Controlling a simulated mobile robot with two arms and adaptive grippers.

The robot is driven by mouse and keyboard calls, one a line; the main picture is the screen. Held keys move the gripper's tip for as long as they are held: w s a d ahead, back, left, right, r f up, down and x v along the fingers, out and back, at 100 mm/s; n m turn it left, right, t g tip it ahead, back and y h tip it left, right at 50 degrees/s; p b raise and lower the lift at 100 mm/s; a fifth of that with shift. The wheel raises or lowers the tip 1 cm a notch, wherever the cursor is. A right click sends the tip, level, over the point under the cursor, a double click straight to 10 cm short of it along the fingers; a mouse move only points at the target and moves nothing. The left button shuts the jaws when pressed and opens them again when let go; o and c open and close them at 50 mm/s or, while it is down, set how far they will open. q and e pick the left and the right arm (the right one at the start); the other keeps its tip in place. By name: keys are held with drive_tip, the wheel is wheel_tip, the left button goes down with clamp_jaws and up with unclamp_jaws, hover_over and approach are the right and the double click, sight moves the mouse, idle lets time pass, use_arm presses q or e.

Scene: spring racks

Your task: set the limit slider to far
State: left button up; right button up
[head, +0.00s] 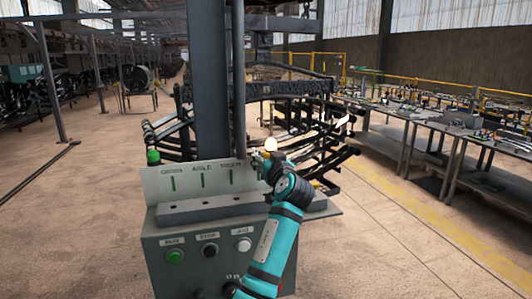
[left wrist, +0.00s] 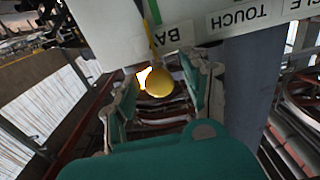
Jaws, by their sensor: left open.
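A grey control console stands ahead with an upright label panel (head: 157,185) that has several labels and green vertical slots. In the left wrist view the panel (left wrist: 95,20) appears upside down, with labels reading "TOUCH" and one beginning "BA". I cannot read which label is the limit slider. My right gripper is out of view.
The console front has a green button (head: 175,256), a black button (head: 210,250) and a white button (head: 243,244). A dark column (head: 208,80) rises behind. Workbenches (head: 430,118) line the right; open floor lies between.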

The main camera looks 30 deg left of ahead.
use_arm(q)
drive_tip(key=shift+w, duration=0.1)
clamp_jaws()
idle(0.3)
drive_tip(key=shift+f, duration=0.1)
